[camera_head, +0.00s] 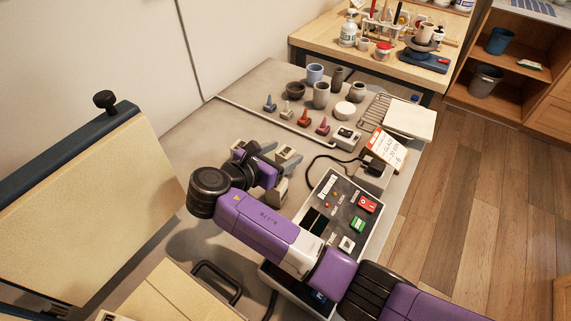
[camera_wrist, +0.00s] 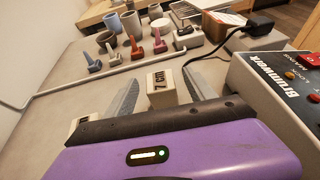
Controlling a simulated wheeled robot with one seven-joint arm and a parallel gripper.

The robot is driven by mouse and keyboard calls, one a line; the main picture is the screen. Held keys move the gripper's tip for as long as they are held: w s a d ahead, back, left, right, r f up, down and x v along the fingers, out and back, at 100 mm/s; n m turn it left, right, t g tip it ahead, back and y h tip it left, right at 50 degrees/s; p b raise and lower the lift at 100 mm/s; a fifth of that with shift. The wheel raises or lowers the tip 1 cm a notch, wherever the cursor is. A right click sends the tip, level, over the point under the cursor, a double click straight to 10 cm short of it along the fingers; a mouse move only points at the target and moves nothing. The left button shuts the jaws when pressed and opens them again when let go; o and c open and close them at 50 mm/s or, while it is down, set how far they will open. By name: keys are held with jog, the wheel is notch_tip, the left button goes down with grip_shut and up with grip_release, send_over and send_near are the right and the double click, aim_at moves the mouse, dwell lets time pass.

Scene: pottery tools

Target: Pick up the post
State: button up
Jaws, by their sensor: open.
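A cream block-shaped post (camera_wrist: 162,88) marked "7 cm" stands on the grey worktop in the wrist view. It shows between the two grey fingers of my open gripper (camera_wrist: 160,77), with a gap on each side. Its lower part is hidden behind the gripper body. I cannot tell how deep between the fingers it is. A second pale block (camera_wrist: 82,123) shows partly at the left, outside the left finger. In the head view my gripper (camera_head: 280,163) is low over the worktop, and the posts there are partly covered by it.
A control box (camera_head: 337,215) with coloured buttons stands close to the right, with a black cable (camera_head: 325,158) near my gripper. Small coloured cones (camera_head: 305,118) and cups (camera_head: 321,94) stand farther back. A thin rod (camera_wrist: 75,82) lies in front of the cones.

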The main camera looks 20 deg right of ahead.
grip_shut()
dwell(0.3)
jog(key=shift+r, duration=0.15)
